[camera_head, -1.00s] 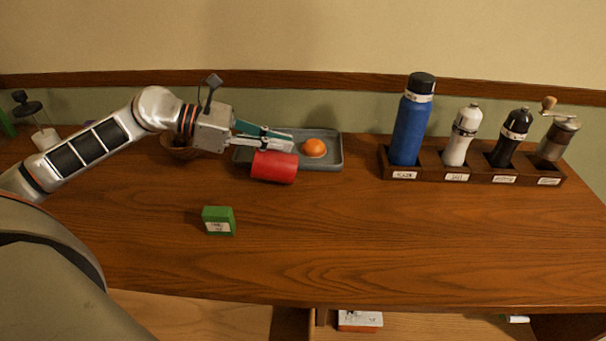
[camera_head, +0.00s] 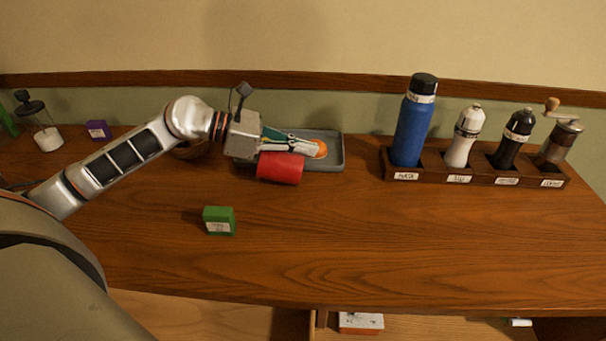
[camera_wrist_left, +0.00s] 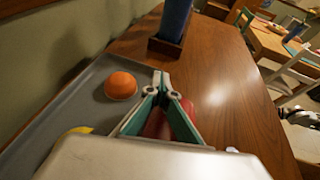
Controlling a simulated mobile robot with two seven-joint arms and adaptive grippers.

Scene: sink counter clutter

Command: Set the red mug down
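The red mug (camera_head: 280,169) lies on its side at the front edge of the grey tray (camera_head: 335,163); whether it touches the tray is unclear. My left gripper (camera_head: 316,144) reaches over the tray just behind and above the mug, its fingertips past it, in front of the orange. In the left wrist view the fingers (camera_wrist_left: 163,80) converge to closed tips, and part of the mug (camera_wrist_left: 156,124) shows below and between them. I see nothing pinched at the tips. The mug's handle is hidden. My right gripper is in no view.
An orange (camera_wrist_left: 121,86) and a partly hidden yellow item (camera_wrist_left: 80,130) are on the tray. A green box (camera_head: 219,220) stands front left. A rack (camera_head: 475,175) with a blue bottle (camera_head: 412,130) and several grinders stands right. The front middle counter is clear.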

